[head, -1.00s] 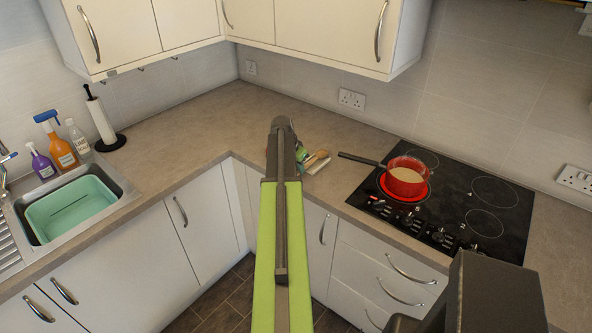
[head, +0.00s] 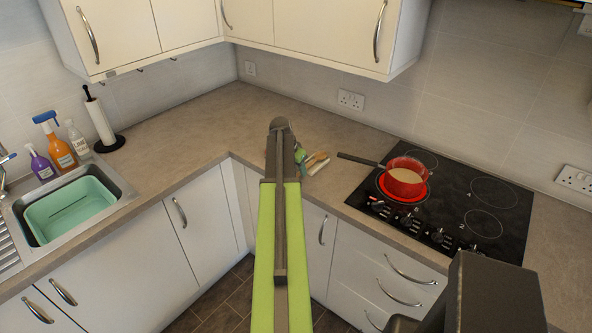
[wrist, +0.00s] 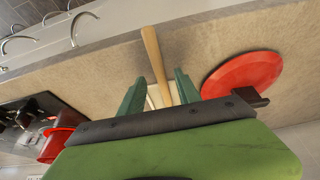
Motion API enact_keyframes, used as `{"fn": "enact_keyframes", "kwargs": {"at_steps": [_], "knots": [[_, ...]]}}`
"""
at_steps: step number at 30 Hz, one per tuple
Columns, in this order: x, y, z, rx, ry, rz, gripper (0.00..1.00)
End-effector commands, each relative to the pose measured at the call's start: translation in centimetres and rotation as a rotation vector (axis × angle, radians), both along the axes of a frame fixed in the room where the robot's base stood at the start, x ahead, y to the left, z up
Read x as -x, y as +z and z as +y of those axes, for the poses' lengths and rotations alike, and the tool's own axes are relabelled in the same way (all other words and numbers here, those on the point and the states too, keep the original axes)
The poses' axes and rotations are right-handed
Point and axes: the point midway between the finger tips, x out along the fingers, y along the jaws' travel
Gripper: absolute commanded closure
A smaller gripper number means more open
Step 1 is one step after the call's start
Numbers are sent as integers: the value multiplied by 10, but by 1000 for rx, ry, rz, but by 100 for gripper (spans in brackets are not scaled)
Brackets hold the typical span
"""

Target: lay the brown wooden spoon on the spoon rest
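The wooden spoon's light brown handle (wrist: 155,58) shows in the wrist view, running from between my fingers toward the counter's front edge. My gripper (wrist: 160,90) has its two green fingers apart, one on each side of the handle, with gaps visible. A pale cream patch shows between the fingers around the spoon's lower part; I cannot tell what it is. The spoon's far end is hidden by my gripper. A flat round red dish (wrist: 243,74) lies on the counter to the right of the fingers; I cannot tell whether it is the spoon rest. In the head view my arm hides it.
A red pot (head: 404,181) with pale contents stands on the black hob (head: 470,205), its handle pointing left toward my gripper. The sink with a green basin (head: 72,212), bottles and a paper roll (head: 101,122) are at left.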

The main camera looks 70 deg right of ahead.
Motion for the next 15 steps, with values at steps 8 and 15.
{"fn": "enact_keyframes", "kwargs": {"at_steps": [8, 15], "knots": [[-5, 56, 18, 0, 1, -1, 60], [-12, 109, 38, 0, 1, -1, 60]]}}
